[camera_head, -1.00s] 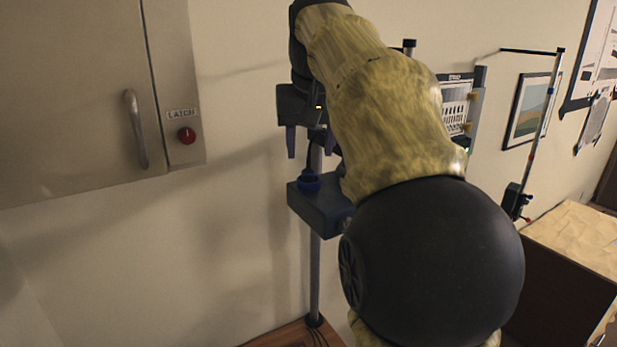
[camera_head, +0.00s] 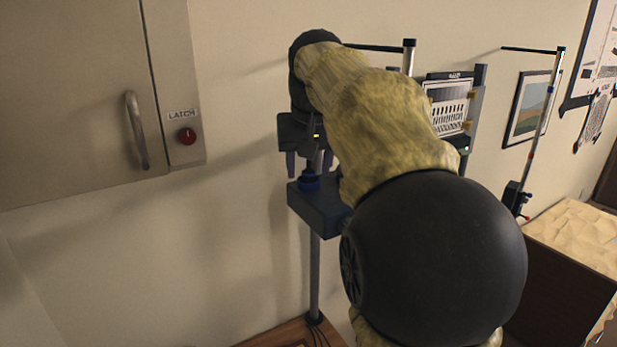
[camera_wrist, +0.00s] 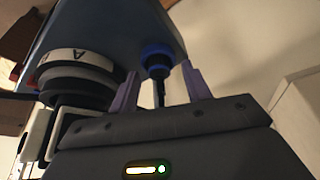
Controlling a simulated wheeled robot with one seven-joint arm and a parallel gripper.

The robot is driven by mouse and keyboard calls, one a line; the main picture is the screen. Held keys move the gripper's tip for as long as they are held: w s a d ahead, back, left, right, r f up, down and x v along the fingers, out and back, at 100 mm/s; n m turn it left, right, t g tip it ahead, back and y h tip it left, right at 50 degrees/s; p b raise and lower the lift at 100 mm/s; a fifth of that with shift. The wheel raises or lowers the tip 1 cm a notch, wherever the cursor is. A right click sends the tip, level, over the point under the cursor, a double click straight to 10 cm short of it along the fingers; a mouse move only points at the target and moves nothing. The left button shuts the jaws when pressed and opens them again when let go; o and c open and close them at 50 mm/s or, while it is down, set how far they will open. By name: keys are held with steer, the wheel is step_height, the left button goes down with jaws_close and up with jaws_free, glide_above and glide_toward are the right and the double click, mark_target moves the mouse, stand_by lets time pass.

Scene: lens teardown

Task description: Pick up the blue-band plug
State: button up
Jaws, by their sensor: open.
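The blue-band plug (camera_head: 309,182) stands upright on top of a dark blue-grey box (camera_head: 322,212) mounted on a pole. In the wrist view the plug's blue band (camera_wrist: 156,52) shows between the fingers, with a dark stem below it. My gripper (camera_head: 309,168) is open, its two purple fingers pointing down on either side of the plug. In the wrist view the fingers (camera_wrist: 158,72) stand apart with a gap to the plug on both sides. My arm hides part of the box's right side.
A metal cabinet (camera_head: 80,100) with a handle and a red latch knob (camera_head: 187,136) is at left. In the wrist view a black ringed part with a white lettered band (camera_wrist: 76,62) sits left of the fingers. A framed panel (camera_head: 450,105) stands behind my arm.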

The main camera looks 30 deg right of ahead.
mark_target(307, 170)
steer(key=c, duration=1)
steer(key=shift+r, duration=0.2)
steer(key=shift+r, duration=4.85)
step_height(307, 170, down, 3)
steer(key=shift+a+r, duration=0.15)
steer(key=shift+w, duration=0.1)
